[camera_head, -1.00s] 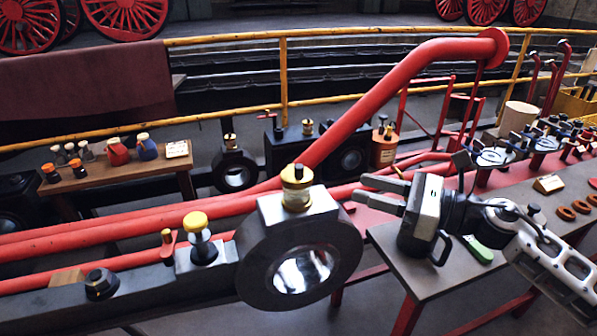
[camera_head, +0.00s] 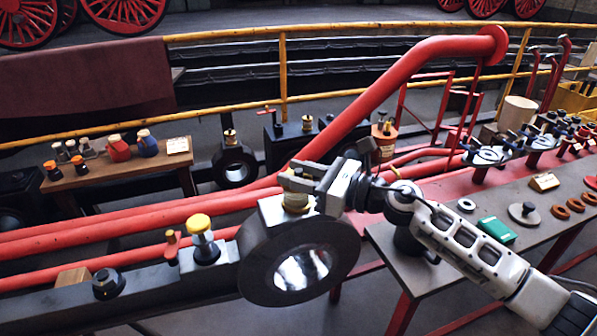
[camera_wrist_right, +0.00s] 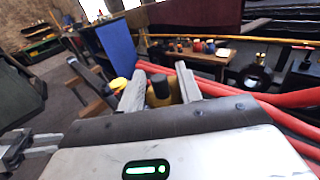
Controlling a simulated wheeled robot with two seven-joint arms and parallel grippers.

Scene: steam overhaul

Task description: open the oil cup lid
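The oil cup (camera_head: 296,203) is a brass cup on top of the large dark round rod end (camera_head: 262,250). My right gripper (camera_head: 300,176) is at its top, coming in from the right, and hides much of the lid. In the right wrist view the cup's dark knob (camera_wrist_right: 160,88) and some brass show between the two fingers (camera_wrist_right: 161,86). The fingers are apart, with a gap beside the knob; contact is not clear. What looks like my left gripper (camera_wrist_right: 38,146) shows at the left edge of the right wrist view, partly cut off.
A yellow-capped cup (camera_head: 200,225) and a dark nut (camera_head: 106,284) stand on the rod to the left. A long red pipe (camera_head: 400,95) rises behind the cup. The grey bench (camera_head: 425,275) at right holds a green box (camera_head: 497,231) and rings.

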